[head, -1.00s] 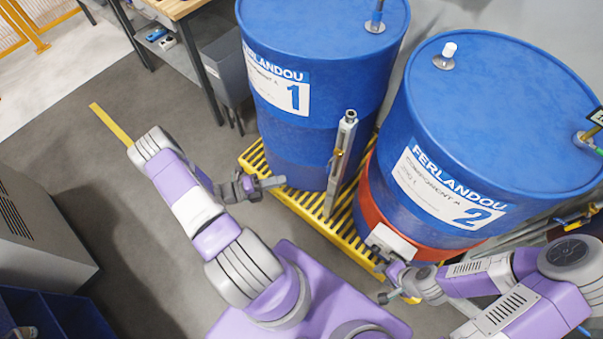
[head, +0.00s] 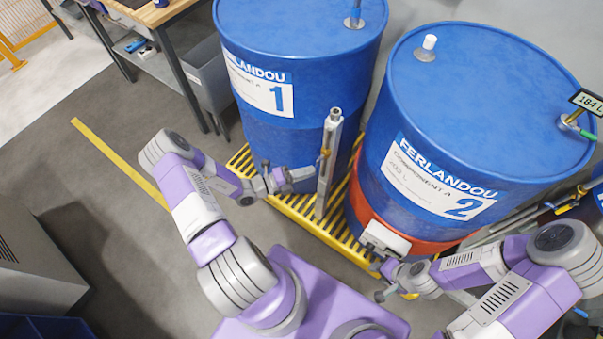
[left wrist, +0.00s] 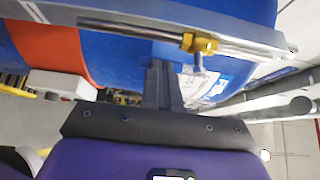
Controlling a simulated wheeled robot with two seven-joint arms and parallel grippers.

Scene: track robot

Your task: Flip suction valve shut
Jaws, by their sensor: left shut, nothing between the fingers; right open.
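A brass valve (head: 325,155) sits on an upright metal post (head: 329,180) in front of the two blue drums. In the left wrist view the valve (left wrist: 201,43) is on a steel pipe, with a short lever (left wrist: 198,65) sticking out from it. Which setting the lever marks, I cannot tell. My left gripper (head: 312,174) is shut and empty, its tips close to the post just below the valve. In the left wrist view its fingers (left wrist: 163,78) point beside the lever, seemingly apart from it. My right gripper (head: 377,282) is open and empty, low by the second drum.
Drum 1 (head: 290,40) and drum 2 (head: 480,100) stand on a yellow slatted pallet (head: 240,160). An orange band (head: 430,246) circles drum 2's lower part. Pipes with a yellow-handled fitting (head: 565,208) run at right.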

